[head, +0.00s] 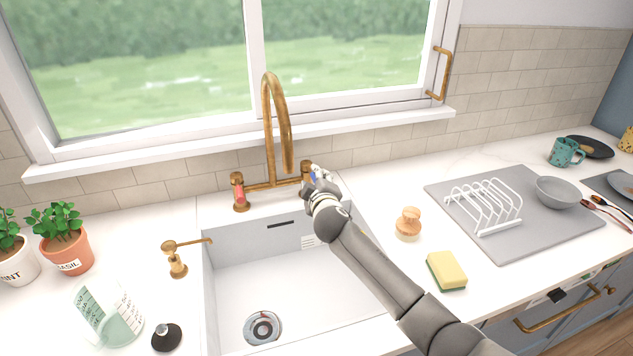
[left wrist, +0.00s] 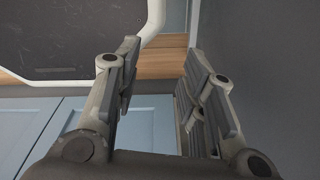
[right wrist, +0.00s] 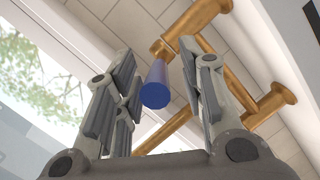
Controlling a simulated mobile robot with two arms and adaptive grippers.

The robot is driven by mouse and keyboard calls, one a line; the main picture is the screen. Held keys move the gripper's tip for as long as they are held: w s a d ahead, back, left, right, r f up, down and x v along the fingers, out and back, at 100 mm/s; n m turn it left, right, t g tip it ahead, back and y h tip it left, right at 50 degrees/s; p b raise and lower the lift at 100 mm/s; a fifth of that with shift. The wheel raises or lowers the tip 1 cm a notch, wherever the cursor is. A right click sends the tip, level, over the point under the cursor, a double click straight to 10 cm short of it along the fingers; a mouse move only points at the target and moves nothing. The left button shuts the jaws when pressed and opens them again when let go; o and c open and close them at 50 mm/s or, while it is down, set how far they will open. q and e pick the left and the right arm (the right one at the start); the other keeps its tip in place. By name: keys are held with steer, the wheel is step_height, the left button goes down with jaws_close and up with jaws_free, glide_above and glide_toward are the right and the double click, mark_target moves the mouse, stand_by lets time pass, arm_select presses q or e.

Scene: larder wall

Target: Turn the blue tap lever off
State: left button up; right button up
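The blue tap lever (right wrist: 156,86) sits between the two open fingers of my right gripper (right wrist: 158,90) in the right wrist view, its round end facing the camera. My left gripper (left wrist: 155,90) is open and empty in the left wrist view, away from the tap.
The white sink (head: 240,262) lies below the tap. A wooden brush (head: 408,224) and a sponge (head: 447,271) lie right of my right arm. A brass soap dispenser (head: 177,260) stands at the sink's left. The window sill (head: 220,146) runs behind the tap.

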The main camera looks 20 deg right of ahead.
steer(key=shift+s, duration=0.15)
steer(key=v, duration=1.1)
steer(key=shift+s, duration=0.35)
steer(key=shift+r, duration=0.15)
